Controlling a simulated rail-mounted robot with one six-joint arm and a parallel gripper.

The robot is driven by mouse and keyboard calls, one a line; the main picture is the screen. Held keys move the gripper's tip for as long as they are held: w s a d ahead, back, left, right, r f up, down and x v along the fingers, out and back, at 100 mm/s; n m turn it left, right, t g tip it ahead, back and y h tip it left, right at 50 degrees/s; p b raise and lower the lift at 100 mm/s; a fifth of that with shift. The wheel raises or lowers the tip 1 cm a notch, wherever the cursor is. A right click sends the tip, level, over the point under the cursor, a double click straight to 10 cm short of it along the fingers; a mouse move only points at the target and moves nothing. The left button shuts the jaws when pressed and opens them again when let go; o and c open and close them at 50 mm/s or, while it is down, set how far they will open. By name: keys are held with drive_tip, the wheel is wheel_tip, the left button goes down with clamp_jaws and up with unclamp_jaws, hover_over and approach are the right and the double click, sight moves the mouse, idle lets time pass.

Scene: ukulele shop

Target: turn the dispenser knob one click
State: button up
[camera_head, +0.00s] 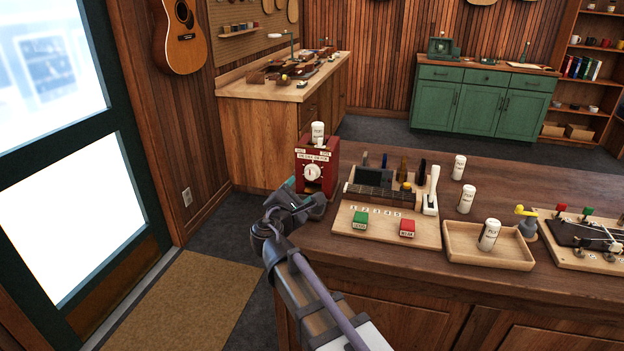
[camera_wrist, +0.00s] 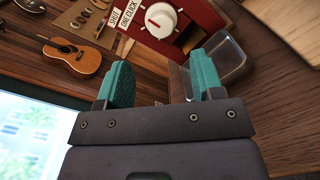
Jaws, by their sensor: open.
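The red dispenser (camera_head: 318,164) stands at the left end of the wooden counter, with a white bottle upright on its top. Its round white knob (camera_head: 312,173) is on the front face. In the wrist view the knob (camera_wrist: 161,20) is at the top, with a red mark on it and a label reading "ONE CLICK" beside it. My gripper (camera_head: 312,195) is in front of and below the knob, apart from it. In the wrist view its two teal fingers (camera_wrist: 158,80) are spread with nothing between them. A clear cup (camera_wrist: 222,55) under the dispenser is partly behind the right finger.
A wooden tray (camera_head: 461,254) holds a white bottle (camera_head: 489,235). More bottles stand behind. Floor left of the counter is free.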

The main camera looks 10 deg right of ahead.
sight(310, 175)
drive_tip(key=x, duration=0.9)
drive_tip(key=shift+w+d, duration=0.1)
drive_tip(key=shift+c, duration=0.3)
drive_tip(key=c, duration=0.8)
drive_tip(key=shift+m, duration=0.4)
drive_tip(key=m, duration=1)
drive_tip(key=shift+m+y+p, duration=0.3)
drive_tip(key=shift+p, duration=0.1)
